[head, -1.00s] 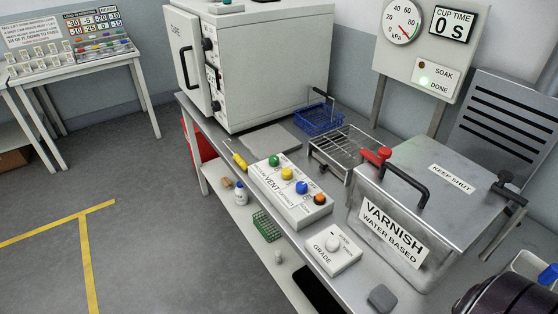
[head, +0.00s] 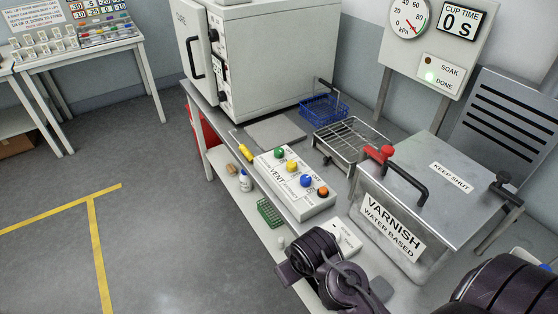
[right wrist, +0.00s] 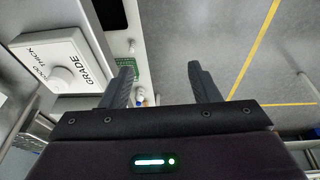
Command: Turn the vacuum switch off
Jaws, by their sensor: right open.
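No label that I can read names a vacuum switch. The vent box (head: 290,199) has green, yellow, blue and orange buttons on top; its smaller print is unclear. The metal varnish tank (head: 438,176) has a red-ended part (head: 386,151) beside its black handle. The grade box (head: 347,238) is partly hidden behind my right arm; its white knob (right wrist: 66,78) shows in the right wrist view. My right gripper (right wrist: 163,80) is open and empty, its fingers apart over the bench edge and floor in that view. My left gripper is out of view.
A grey cabinet (head: 275,60) stands at the back with a blue basket (head: 324,108) and wire rack (head: 349,138) nearby. A kPa gauge (head: 408,14) hangs above, with a cup-time display reading 0 S (head: 460,22) and the DONE lamp lit. A yellow screwdriver (head: 241,146) lies by the vent box.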

